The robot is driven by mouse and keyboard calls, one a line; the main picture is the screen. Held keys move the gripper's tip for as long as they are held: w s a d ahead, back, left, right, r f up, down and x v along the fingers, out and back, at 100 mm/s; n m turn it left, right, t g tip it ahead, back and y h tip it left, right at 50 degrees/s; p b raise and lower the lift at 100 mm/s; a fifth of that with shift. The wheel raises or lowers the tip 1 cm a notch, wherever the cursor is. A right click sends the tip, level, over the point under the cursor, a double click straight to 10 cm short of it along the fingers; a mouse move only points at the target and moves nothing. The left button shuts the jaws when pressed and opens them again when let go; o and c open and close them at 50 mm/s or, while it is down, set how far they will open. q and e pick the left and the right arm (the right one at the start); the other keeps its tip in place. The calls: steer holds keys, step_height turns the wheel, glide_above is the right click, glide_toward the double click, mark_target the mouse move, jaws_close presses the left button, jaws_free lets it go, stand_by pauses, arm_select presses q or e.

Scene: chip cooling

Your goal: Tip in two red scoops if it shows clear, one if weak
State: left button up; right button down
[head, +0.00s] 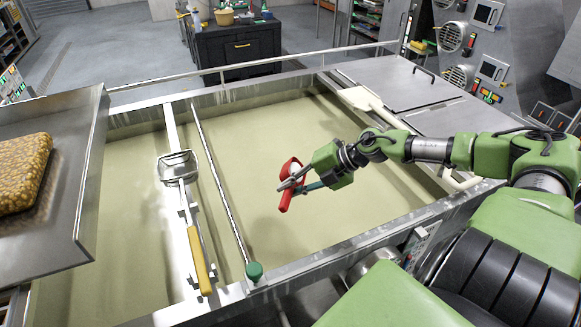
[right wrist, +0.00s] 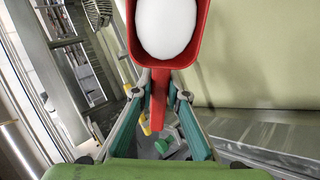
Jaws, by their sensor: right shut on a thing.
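My right gripper (head: 293,186) is shut on the handle of a red scoop (head: 285,203) and holds it above the right compartment of the vat (head: 265,135). In the right wrist view the scoop (right wrist: 160,110) holds a smooth, rounded white heap (right wrist: 167,28). Its handle lies between the two fingers of the gripper (right wrist: 160,84). The scoop looks tilted in the head view, with the white contents still in it. The vat's compartments show an even pale yellow-green surface. My left gripper is not in view. I see no readable clear or weak sign.
A yellow-handled skimmer (head: 199,255) lies along the vat divider. A metal rod with a green knob (head: 254,271) runs beside it. A metal tray (head: 75,205) with a golden, lumpy block (head: 22,172) stands at left. A pale paddle (head: 362,99) lies on the vat's right edge.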

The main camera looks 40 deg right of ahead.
steer(key=shift+r+t+p, duration=0.25)
steer(key=shift+t+p, duration=0.05)
steer(key=shift+p, duration=0.85)
steer(key=shift+s+f+y, duration=0.1)
steer(key=shift+f+y, duration=0.25)
steer(key=shift+y, duration=0.05)
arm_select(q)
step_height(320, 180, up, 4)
arm_select(e)
steer(key=shift+d+f+t+p, duration=0.1)
steer(key=shift+t+p, duration=0.3)
steer(key=shift+t, duration=0.1)
steer(key=t+y+b, duration=0.1)
steer(key=b, duration=0.1)
steer(key=f+t+y+b, duration=0.1)
steer(key=t+b, duration=0.1)
steer(key=b, duration=0.1)
steer(key=shift+s+d+f, duration=0.1)
steer(key=shift+s+f, duration=0.05)
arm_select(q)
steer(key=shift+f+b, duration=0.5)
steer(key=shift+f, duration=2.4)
arm_select(e)
steer(key=shift+r+m+t+y, duration=0.2)
steer(key=shift+m+t+y, duration=0.1)
steer(key=shift+t, duration=0.3)
